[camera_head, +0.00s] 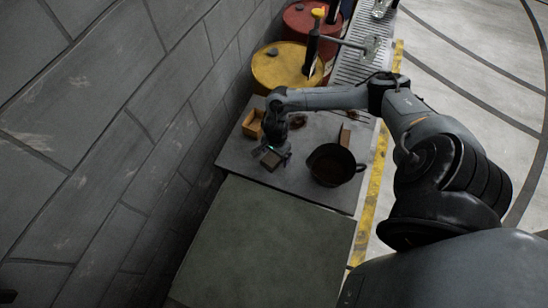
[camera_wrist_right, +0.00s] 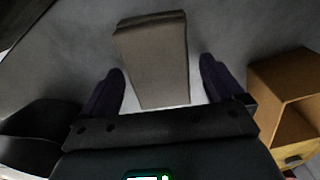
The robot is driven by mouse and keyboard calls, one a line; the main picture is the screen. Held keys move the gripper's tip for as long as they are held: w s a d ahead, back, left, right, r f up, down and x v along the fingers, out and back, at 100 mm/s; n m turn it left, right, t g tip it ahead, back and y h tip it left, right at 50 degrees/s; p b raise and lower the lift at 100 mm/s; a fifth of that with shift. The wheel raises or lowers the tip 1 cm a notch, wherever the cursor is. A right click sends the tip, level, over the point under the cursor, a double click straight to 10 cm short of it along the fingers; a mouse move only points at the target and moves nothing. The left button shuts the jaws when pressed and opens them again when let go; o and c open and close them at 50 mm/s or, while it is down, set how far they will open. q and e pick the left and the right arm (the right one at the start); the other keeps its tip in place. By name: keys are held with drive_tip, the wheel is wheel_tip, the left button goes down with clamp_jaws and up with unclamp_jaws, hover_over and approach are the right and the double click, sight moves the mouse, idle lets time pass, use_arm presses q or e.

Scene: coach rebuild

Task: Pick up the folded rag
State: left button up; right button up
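The folded rag (camera_wrist_right: 155,62) is a flat grey-beige rectangular bundle lying on the grey table top. In the right wrist view its near end lies between the two dark fingers of my right gripper (camera_wrist_right: 162,75), with a gap on each side. In the head view the rag (camera_head: 270,160) is small, at the left part of the table, just by my right gripper (camera_head: 274,150). My right gripper is open and empty. My left gripper is in neither view.
A wooden box (camera_wrist_right: 283,85) stands right of the gripper in the wrist view. A dark pan (camera_head: 333,166) stands to its right in the head view. A small brown block (camera_head: 344,137) is behind the pan. Yellow and red drums (camera_head: 284,68) stand beyond the table; a block wall is left.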

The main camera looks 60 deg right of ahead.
drive_tip(key=c, duration=1)
drive_tip(key=shift+r, duration=0.1)
drive_tip(key=shift+r, duration=0.45)
drive_tip(key=r, duration=0.3)
drive_tip(key=shift+s+d+r, duration=0.2)
drive_tip(key=shift+d+r, duration=0.05)
drive_tip(key=s+d+r, duration=0.2)
drive_tip(key=s, duration=0.1)
drive_tip(key=s+d+r, duration=0.4)
drive_tip(key=s+d, duration=0.1)
drive_tip(key=shift+s+r+p, duration=0.2)
drive_tip(key=shift+s+p, duration=0.1)
